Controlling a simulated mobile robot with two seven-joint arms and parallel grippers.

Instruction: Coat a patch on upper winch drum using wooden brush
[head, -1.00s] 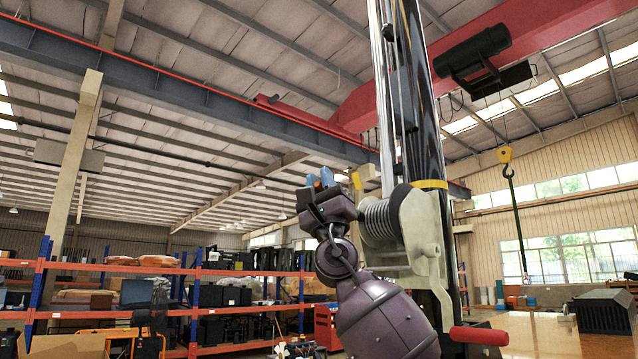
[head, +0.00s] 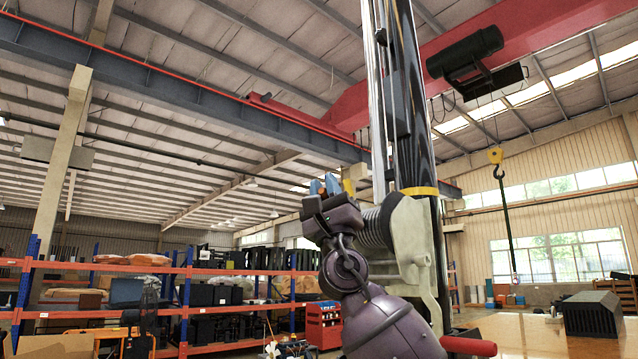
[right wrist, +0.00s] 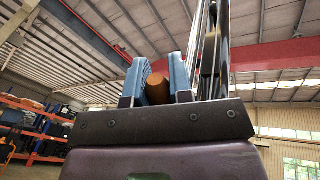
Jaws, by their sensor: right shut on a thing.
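The winch drum (head: 376,228), grey and ribbed, sits in a pale cream bracket (head: 414,240) on the tower mast. My right gripper (head: 325,187), with blue fingers, is up at the left of the drum and partly overlaps it in the head view. How far apart they are in depth I cannot tell. In the right wrist view the blue fingers (right wrist: 159,76) are shut on a brown, rounded wooden piece, seemingly the wooden brush (right wrist: 157,89). Its bristles are hidden. My left gripper is not in view.
The dark mast (head: 427,120) rises behind the drum, with a yellow band (head: 420,191). A red handle (head: 468,346) sticks out low at the right. Loaded shelves (head: 205,271) and a red tool cabinet (head: 324,324) stand farther back. A yellow crane hook (head: 496,158) hangs at the right.

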